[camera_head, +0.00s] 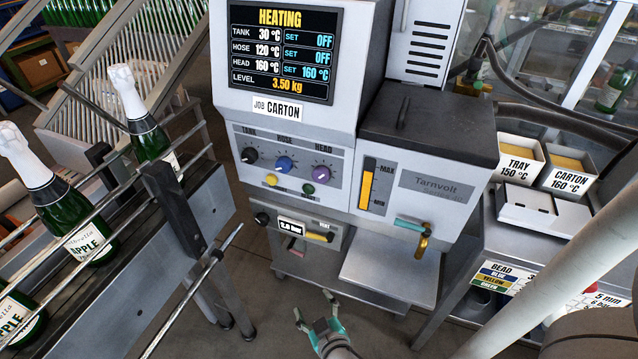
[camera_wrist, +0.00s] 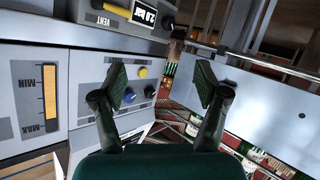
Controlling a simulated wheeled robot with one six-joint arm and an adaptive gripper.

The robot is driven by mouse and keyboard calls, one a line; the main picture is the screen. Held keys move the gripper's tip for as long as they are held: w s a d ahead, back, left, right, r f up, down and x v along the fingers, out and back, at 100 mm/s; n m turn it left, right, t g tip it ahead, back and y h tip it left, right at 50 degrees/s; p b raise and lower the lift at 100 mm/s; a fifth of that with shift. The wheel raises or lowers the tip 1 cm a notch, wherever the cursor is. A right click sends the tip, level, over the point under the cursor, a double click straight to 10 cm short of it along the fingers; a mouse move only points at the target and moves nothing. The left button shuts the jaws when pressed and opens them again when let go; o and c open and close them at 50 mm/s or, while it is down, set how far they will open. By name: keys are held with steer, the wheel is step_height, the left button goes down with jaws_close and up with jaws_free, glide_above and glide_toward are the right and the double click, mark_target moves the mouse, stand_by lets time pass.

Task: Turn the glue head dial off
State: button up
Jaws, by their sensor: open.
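The glue machine's panel (camera_head: 290,187) has three dials in a row. The purple HEAD dial (camera_head: 321,176) is at the right, the blue HOSE dial (camera_head: 284,164) in the middle, the black TANK dial (camera_head: 250,155) at the left. The screen (camera_head: 279,53) reads HEATING, with TANK and HOSE set OFF and HEAD set 160 °C. My gripper (camera_head: 314,310) is open and empty, low in front of the machine, below the dials and apart from them. In the wrist view, upside down, my gripper (camera_wrist: 162,84) shows the blue dial (camera_wrist: 130,95) between its fingers; the HEAD dial seems hidden behind the left finger.
A yellow button (camera_head: 271,180) and a green button (camera_head: 308,188) sit under the dials. A pressure panel (camera_head: 300,236) with small knobs and a metal shelf (camera_head: 392,276) lie below. A bottle conveyor (camera_head: 185,210) stands at the left. Floor in front is clear.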

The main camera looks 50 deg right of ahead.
steer(key=w+d+r+m+g+h, duration=0.2)
steer(key=w+d+r+m+h, duration=0.25)
steer(key=w+d+r, duration=0.35)
steer(key=m+g+h, duration=0.4)
steer(key=m+h, duration=0.2)
steer(key=m, duration=0.1)
glide_toward(319, 179)
steer(key=shift+n, duration=0.25)
steer(key=x, duration=0.9)
steer(key=shift+w+d, duration=0.1)
steer(key=shift+d, duration=0.25)
steer(key=c, duration=1.2)
